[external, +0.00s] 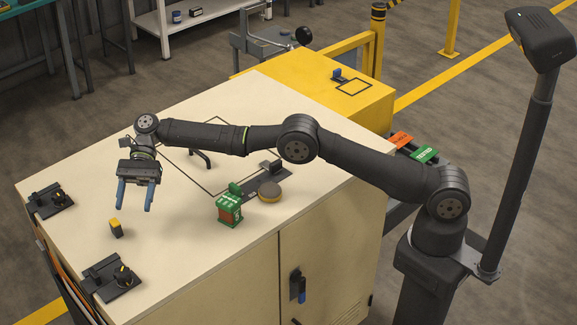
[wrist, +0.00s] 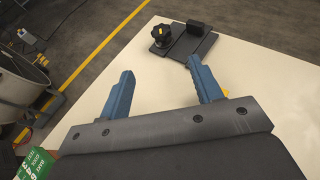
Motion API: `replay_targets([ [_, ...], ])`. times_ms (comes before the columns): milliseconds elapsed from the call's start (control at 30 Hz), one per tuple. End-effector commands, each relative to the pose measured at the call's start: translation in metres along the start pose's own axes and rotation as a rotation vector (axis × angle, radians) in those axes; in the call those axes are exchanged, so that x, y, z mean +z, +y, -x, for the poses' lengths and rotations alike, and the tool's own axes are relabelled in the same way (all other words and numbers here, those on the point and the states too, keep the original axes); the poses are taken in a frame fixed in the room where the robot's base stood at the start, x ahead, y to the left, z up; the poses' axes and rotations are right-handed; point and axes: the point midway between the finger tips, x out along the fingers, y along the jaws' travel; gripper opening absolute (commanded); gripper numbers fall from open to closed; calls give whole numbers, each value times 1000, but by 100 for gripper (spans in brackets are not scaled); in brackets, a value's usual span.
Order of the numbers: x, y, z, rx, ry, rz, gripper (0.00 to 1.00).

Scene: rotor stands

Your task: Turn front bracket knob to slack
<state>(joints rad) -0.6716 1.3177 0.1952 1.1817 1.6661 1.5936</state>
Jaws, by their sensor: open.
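The front bracket (external: 108,283) is a dark plate with an upright block, near the cabinet top's front left corner. Its black knob (external: 124,274) carries a yellow mark. In the wrist view the bracket (wrist: 188,48) lies beyond the fingertips, with the knob (wrist: 161,35) on its left. My gripper (external: 135,209) hangs above the cream top with its blue fingers pointing down, behind and apart from the knob. It also shows in the wrist view (wrist: 160,68), open, with nothing between the fingers.
A second bracket (external: 48,200) with a knob stands at the left edge. A small yellow-and-black block (external: 116,228) stands below my gripper. A green box (external: 229,210) and a round tan-topped disc (external: 269,191) are to the right. The cream top (external: 165,255) is clear right of the front bracket.

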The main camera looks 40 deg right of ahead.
Motion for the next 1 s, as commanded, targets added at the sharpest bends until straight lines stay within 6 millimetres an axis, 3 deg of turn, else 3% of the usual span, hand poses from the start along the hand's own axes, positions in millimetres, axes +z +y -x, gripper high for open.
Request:
replay_targets([
  [300, 1, 0, 0, -6, -3, -2, 59],
  [567, 16, 5, -4, -106, -39, -39, 59],
  [767, 21, 23, -6, -231, -50, -86, 59],
  [1000, 13, 59, -9, -360, -25, -145, 59],
])
